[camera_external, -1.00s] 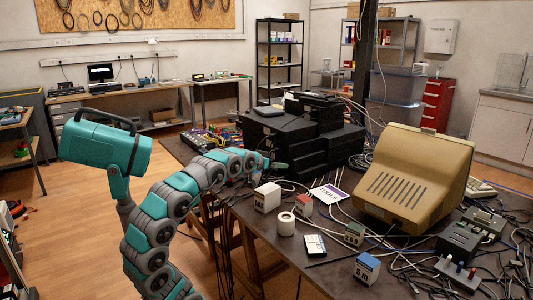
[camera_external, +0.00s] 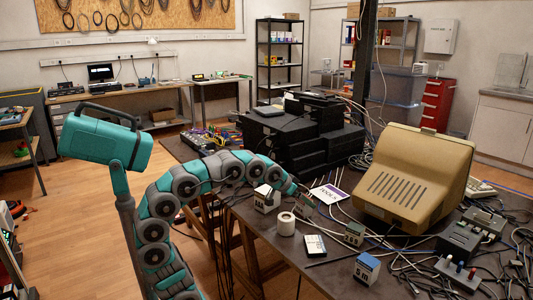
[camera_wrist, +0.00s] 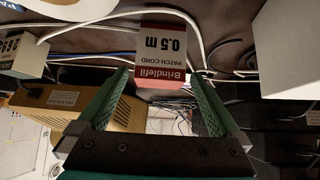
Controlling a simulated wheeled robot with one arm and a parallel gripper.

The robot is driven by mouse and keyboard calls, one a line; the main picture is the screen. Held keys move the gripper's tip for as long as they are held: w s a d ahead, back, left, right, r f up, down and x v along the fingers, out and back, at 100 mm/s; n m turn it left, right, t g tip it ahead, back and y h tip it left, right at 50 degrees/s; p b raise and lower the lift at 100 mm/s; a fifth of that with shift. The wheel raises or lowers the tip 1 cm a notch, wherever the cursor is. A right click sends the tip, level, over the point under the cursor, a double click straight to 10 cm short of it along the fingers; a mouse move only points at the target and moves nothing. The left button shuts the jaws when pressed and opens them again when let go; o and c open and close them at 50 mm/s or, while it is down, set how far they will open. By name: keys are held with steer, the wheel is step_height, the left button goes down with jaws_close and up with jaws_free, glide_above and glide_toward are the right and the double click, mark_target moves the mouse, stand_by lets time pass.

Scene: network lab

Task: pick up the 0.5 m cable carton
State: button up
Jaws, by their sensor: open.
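The 0.5 m cable carton (camera_wrist: 165,45) is a small box with a dark red and white label reading "0.5 m" and "Patch cord", upside down in the wrist view. It lies ahead of my gripper (camera_wrist: 159,76), in line with the gap between the fingers. The green fingers are apart with nothing held. I cannot tell whether the fingertips reach past the carton's near face. In the external view my gripper is low over the table's left part, and my arm's end partly covers the carton there.
A white-faced carton (camera_external: 267,199) stands just left of my gripper. A beige monitor (camera_external: 415,180) stands right. Loose cables cross the table.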

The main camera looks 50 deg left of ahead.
steer(key=x, duration=0.4)
steer(key=shift+w+f, duration=0.1)
steer(key=shift+f, duration=0.15)
steer(key=shift+c, duration=0.4)
steer(key=c, duration=1.4)
steer(key=shift+r, duration=0.1)
